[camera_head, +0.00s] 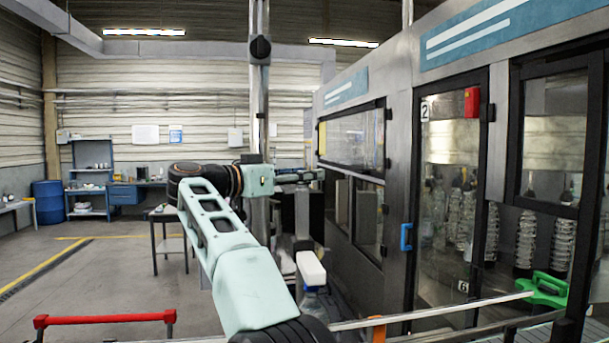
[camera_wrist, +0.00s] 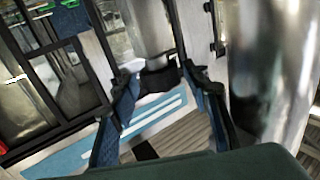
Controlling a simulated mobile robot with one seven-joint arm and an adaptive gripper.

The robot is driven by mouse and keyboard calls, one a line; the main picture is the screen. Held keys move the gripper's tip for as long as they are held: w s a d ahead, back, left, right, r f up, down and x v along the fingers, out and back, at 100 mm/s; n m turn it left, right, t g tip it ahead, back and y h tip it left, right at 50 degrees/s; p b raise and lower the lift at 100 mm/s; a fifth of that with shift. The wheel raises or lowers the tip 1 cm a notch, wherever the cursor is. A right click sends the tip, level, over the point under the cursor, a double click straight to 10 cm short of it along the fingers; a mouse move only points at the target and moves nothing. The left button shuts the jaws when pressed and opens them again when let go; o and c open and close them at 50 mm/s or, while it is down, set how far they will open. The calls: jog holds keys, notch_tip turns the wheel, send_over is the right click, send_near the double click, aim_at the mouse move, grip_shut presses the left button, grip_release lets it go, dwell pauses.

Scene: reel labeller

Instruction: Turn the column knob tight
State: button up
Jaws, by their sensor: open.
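In the head view an upright metal column (camera_head: 261,110) carries a round black knob (camera_head: 260,48) high up. My gripper (camera_head: 312,175) is well below that knob and just right of the column, pointing right. In the wrist view my gripper (camera_wrist: 160,88) has its two fingers spread apart. A black collar-like piece (camera_wrist: 158,79) at the end of a shiny metal cylinder (camera_wrist: 146,30) shows between the fingertips. I cannot tell whether it touches them, or whether it is the same knob. My arm hides the column's lower part in the head view.
A large machine with framed glass doors (camera_head: 450,200) and a blue handle (camera_head: 406,237) fills the right side. A broad shiny cylinder (camera_wrist: 270,80) stands close right of the fingers. A white block (camera_head: 311,268) sits below my gripper. Open floor lies at left, behind a red bar (camera_head: 105,319).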

jog(key=v, duration=0.8)
jog(key=shift+s, duration=0.1)
